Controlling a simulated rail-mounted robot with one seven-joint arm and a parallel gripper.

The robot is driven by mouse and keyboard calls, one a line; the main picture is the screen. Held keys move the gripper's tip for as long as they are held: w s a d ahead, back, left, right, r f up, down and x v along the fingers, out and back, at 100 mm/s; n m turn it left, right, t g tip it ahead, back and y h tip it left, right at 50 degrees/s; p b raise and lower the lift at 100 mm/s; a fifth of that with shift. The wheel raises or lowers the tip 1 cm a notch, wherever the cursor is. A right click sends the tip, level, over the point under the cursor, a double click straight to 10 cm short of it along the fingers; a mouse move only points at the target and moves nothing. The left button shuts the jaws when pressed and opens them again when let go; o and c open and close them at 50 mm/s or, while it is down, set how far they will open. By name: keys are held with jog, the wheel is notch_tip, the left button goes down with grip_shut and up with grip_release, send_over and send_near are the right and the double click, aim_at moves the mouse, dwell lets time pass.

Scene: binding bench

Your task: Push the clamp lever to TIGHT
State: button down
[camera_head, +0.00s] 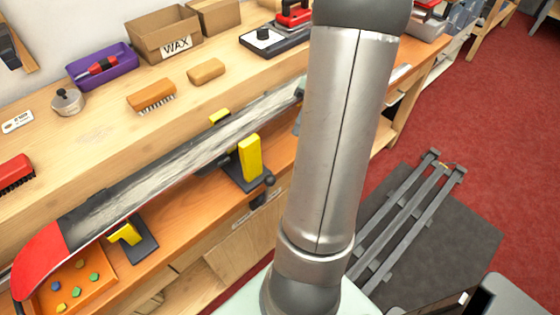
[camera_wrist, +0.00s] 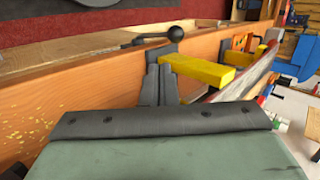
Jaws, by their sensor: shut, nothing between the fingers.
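The clamp lever (camera_head: 262,191) is a dark handle with a round ball knob at the front edge of the bench, beside a vise with a yellow jaw (camera_head: 250,157). In the wrist view the lever (camera_wrist: 155,38) lies roughly level, with its ball knob near the yellow jaw (camera_wrist: 205,72). A long ski (camera_head: 170,165) with a red tip lies along the vises. My gripper (camera_wrist: 160,120) fills the lower wrist view as a grey-green body with a dark front edge, shut and empty. It appears apart from the lever. The arm hides it in the head view. No TIGHT marking is readable.
A second yellow-jawed vise (camera_head: 127,235) stands to the left. An orange tray (camera_head: 75,285) with small coloured pieces is at lower left. Brushes, a purple tray (camera_head: 102,66) and a WAX box (camera_head: 165,35) stand on the rear shelf. Red floor lies to the right.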

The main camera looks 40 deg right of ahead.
jog(key=a+r+x, duration=0.1)
jog(key=x, duration=0.9)
jog(key=shift+s+a, duration=0.25)
jog(key=shift+r, duration=0.1)
